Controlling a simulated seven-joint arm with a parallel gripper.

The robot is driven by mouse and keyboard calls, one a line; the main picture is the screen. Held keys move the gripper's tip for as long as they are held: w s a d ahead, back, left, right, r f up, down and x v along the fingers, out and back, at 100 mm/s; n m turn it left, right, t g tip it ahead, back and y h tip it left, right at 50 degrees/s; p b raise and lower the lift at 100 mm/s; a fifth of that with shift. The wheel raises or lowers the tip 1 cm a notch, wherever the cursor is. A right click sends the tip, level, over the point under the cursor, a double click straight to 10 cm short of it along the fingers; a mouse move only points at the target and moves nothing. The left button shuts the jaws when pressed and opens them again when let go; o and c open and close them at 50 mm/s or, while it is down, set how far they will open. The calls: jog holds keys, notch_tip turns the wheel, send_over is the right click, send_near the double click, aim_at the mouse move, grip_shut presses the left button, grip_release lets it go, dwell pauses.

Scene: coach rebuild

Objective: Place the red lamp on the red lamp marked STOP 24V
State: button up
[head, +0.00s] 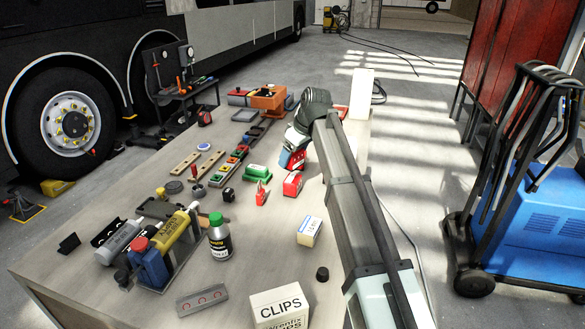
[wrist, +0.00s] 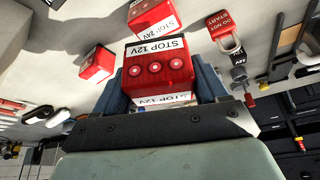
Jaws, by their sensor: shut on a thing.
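My gripper (wrist: 160,85) is shut on a red lamp (wrist: 155,68) labelled STOP 12V, with three round studs on its face. It seems to be held above the bench. In the head view my gripper (head: 293,152) and the held lamp (head: 297,161) show left of my arm. One loose lamp (head: 292,184) shows below the gripper in the head view.
A red DO NOT START padlock (wrist: 225,30) lies near the lamps; it also shows in the head view (head: 262,193). A green-and-white block (head: 257,173), a white box (head: 309,231), a bottle (head: 219,238) and a CLIPS box (head: 279,306) stand on the bench (head: 130,195).

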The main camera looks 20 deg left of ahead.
aim_at(293, 166)
jog(key=shift+f, duration=2.15)
jog(key=shift+f, duration=0.15)
jog(key=o, duration=1.1)
jog(key=v, duration=1.2)
